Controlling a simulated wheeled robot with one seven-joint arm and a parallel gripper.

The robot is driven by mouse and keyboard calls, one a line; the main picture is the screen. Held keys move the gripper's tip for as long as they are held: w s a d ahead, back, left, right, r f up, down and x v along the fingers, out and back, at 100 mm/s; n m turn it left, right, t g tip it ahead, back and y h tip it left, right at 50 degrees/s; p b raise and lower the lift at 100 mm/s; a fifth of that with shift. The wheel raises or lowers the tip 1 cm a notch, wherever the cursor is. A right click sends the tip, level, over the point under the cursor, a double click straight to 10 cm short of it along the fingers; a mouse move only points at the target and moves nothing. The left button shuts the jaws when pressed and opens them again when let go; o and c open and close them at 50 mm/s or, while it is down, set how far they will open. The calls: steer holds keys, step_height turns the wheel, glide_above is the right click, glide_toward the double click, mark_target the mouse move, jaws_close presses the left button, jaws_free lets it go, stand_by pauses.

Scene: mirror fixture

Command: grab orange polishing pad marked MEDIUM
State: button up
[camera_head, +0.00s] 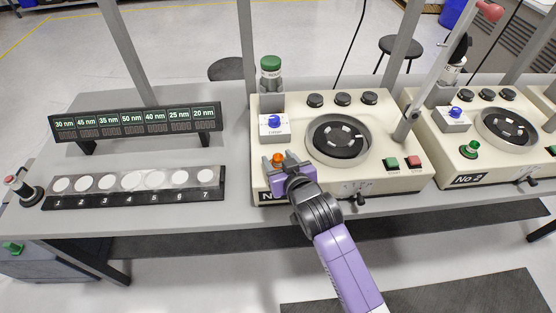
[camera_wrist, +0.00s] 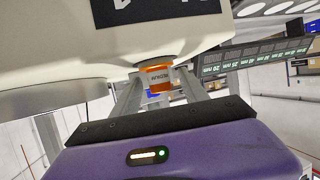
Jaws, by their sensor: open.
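The orange polishing pad (camera_head: 278,159) is at the front left of the left cream machine (camera_head: 262,183). My gripper (camera_head: 280,166) is open at the pad. In the wrist view the fingers of my gripper (camera_wrist: 160,82) stand on either side of it with the pad between their tips. I cannot tell whether either finger touches it. My gripper hides the lower part of the pad in the head view.
Another machine (camera_head: 470,182) with a green pad (camera_head: 470,149) stands at the right. A green-capped bottle (camera_head: 271,73) and blue button box (camera_head: 273,127) stand behind the orange pad. Left are a numbered sample strip (camera_head: 100,197) and display (camera_head: 135,122). A slanted arm (camera_head: 430,80) rises at right.

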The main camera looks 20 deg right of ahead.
steer(key=shift+w+f, duration=0.2)
steer(key=shift+w, duration=0.15)
jaws_close()
steer(key=shift+r, duration=0.15)
